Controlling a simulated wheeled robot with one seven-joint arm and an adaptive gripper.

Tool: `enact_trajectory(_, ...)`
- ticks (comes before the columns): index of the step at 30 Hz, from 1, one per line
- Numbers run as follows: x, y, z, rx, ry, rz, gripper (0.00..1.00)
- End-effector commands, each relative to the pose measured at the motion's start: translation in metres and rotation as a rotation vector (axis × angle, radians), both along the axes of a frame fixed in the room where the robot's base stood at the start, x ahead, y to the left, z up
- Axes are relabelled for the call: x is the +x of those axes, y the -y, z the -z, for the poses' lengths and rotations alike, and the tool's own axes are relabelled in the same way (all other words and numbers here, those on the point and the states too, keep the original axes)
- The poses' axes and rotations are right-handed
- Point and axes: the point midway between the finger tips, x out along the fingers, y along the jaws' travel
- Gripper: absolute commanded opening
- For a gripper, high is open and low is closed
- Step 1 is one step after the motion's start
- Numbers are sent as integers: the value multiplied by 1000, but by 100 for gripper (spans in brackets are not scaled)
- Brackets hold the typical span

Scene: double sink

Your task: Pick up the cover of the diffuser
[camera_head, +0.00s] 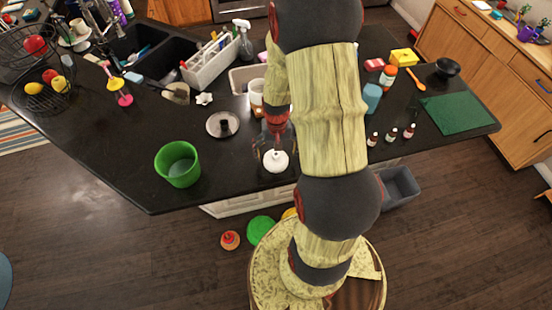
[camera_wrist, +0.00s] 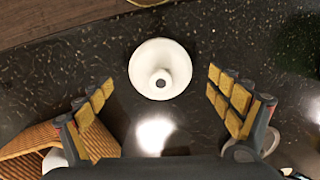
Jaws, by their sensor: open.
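The white, rounded diffuser cover (camera_wrist: 160,70) with a small dark hole in its top stands on the black countertop. In the head view the white cover (camera_head: 275,162) is near the counter's front edge. My gripper (camera_wrist: 160,82) is open and empty. Its fingers are on either side of the cover in the wrist view, with clear gaps. In the head view my gripper (camera_head: 274,152) points down at the cover, partly hidden by my arm. Whether a diffuser base is under the cover cannot be told.
A green pot (camera_head: 178,165) stands to the left and a round grey lid (camera_head: 222,124) behind it. Small bottles (camera_head: 391,135) stand to the right near a green mat (camera_head: 455,113). A woven brown item (camera_wrist: 45,145) is at lower left in the wrist view.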

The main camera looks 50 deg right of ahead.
Motion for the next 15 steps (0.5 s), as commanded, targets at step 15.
enact_trajectory(15, 1, 0, 37, 0, 0, -1, 92)
